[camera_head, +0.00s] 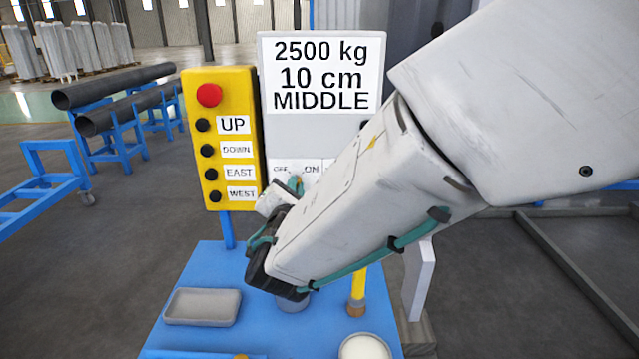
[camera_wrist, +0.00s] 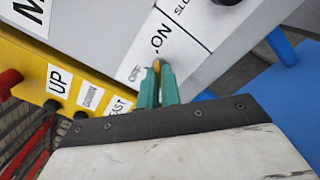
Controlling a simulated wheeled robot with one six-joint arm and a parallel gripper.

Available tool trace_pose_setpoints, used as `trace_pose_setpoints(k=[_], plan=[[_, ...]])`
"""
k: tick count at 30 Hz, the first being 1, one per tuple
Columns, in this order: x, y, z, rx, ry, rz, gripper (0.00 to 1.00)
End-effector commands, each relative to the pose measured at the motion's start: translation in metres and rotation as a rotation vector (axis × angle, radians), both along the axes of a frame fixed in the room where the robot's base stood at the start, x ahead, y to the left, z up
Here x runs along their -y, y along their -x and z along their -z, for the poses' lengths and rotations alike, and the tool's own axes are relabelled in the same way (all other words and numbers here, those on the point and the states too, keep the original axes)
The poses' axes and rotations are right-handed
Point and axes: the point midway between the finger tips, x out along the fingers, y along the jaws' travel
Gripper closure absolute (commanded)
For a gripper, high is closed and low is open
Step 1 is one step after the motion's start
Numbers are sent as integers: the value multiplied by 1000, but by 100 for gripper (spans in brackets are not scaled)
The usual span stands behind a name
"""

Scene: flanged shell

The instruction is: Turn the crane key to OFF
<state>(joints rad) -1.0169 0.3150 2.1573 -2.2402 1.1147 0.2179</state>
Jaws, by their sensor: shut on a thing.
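The crane key (camera_wrist: 157,63) is a small yellow piece on the light grey control box (camera_wrist: 110,40). It sits at the lower edge of the OFF and ON labels, and which one it points to I cannot tell. My gripper (camera_wrist: 156,76), with teal fingers, is shut on the key in the wrist view. In the head view my gripper (camera_head: 294,185) reaches the box just below the OFF label (camera_head: 281,169) and the ON label (camera_head: 310,169). There the key is hidden by my fingers and wrist.
A yellow button panel (camera_head: 220,88) with a red button (camera_head: 209,95) stands close left of the box. A blue table (camera_head: 240,265) below holds a grey tray (camera_head: 202,307), a white round dish (camera_head: 365,348) and a yellow-handled tool (camera_head: 357,285).

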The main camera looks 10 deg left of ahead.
Motion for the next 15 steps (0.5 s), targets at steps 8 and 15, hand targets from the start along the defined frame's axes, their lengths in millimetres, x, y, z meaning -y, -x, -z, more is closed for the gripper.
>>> trace_pose_setpoints(k=[8,15], plan=[[0,0,0,45,187,0,100],[1,0,1,97,408,-1,100]])
